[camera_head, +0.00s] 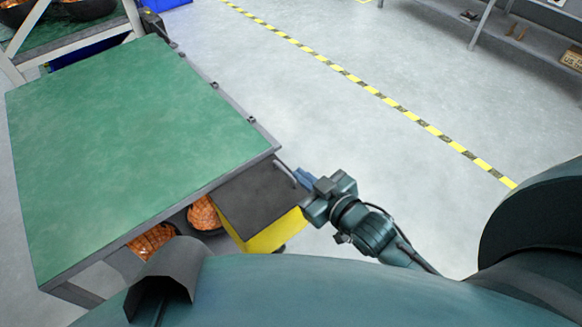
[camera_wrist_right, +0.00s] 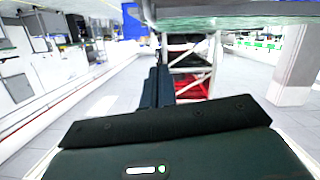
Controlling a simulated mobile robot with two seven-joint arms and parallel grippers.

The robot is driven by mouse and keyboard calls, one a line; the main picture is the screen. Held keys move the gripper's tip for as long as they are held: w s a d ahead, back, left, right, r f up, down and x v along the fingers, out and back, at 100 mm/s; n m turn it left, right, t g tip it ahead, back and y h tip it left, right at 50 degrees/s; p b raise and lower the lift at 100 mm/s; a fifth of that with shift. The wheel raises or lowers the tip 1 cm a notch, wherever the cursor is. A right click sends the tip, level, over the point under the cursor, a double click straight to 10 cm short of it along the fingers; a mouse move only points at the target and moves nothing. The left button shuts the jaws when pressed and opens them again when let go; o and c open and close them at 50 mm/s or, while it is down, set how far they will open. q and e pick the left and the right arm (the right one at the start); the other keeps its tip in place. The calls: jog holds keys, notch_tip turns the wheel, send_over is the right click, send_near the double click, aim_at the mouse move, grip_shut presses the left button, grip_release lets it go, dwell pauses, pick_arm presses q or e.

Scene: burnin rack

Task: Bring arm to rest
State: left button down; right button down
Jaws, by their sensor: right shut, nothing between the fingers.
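My right arm comes in from the lower right in the head view. Its gripper (camera_head: 303,178) is shut and empty, with its fingers beside the right corner of the green-topped table (camera_head: 130,150) and close to the dark top of a yellow-sided unit (camera_head: 278,236). In the right wrist view the gripper's dark fingers (camera_wrist_right: 158,86) are together, with nothing between them. Whether the fingers touch the table or the unit cannot be told. My left gripper does not show in either view.
Orange items (camera_head: 203,213) in dark containers sit under the table. A yellow-and-black floor line (camera_head: 372,90) crosses the open grey floor to the right. A shelf (camera_head: 535,50) stands at the top right. A rack with a red bin (camera_wrist_right: 193,87) shows in the wrist view.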

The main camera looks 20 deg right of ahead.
jog(key=s+a+f+m+g+h, duration=0.1)
jog(key=s+a+f+m+g, duration=0.1)
jog(key=s+f, duration=0.7)
jog(key=shift+s+a+g+p, duration=0.15)
jog(key=shift+s+g+p, duration=0.25)
jog(key=shift+s+g, duration=0.7)
jog(key=shift+s, duration=0.15)
